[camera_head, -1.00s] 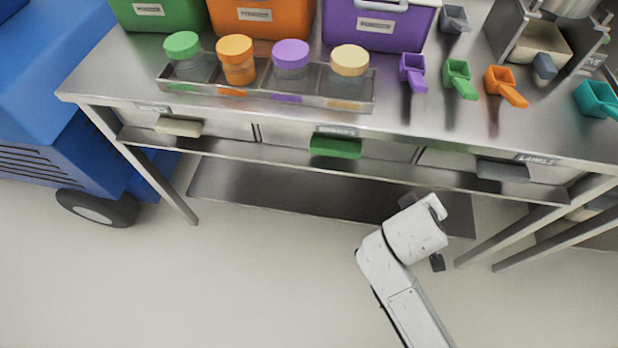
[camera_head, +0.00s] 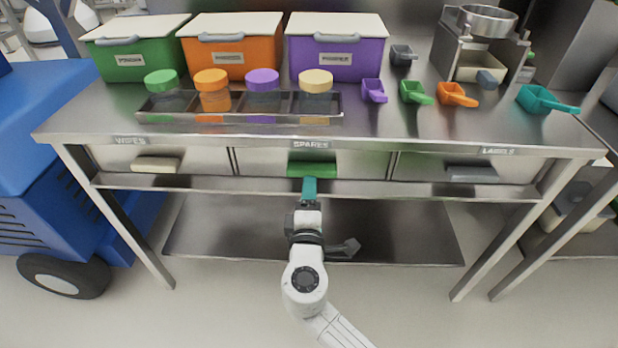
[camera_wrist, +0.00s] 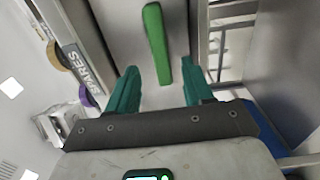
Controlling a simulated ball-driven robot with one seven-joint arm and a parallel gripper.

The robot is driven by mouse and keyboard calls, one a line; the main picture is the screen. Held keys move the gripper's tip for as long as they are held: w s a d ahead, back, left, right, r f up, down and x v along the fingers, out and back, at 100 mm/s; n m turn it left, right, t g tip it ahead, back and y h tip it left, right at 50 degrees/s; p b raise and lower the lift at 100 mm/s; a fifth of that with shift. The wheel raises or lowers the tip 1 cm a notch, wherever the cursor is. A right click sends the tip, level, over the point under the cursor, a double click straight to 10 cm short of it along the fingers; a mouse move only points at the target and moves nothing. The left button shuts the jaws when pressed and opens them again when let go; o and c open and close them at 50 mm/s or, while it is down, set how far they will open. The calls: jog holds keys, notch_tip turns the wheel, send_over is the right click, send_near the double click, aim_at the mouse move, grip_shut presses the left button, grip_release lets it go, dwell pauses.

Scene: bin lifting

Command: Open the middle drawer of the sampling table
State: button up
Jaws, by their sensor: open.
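The sampling table (camera_head: 400,136) has three drawers under its top. The middle drawer (camera_head: 350,163), labelled SPARES, has a green handle (camera_head: 312,164) and looks closed. My gripper (camera_head: 309,183) has teal fingers and is just below and in front of that handle. In the wrist view my gripper (camera_wrist: 160,78) is open, its fingers spread to either side of the green handle (camera_wrist: 157,42), whose near end shows between the fingertips. I cannot tell whether a finger touches it. The SPARES label (camera_wrist: 76,68) is at the left there.
The left drawer has a cream handle (camera_head: 157,164), the right drawer a dark grey one (camera_head: 471,173). A lower shelf (camera_head: 400,235) lies beneath. Lidded bins, jars and scoops stand on the tabletop. A blue wheeled machine (camera_head: 40,190) stands left. The floor in front is clear.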

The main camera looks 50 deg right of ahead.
jog(key=x, duration=0.6)
jog(key=shift+d, duration=0.2)
grip_shut()
dwell(0.4)
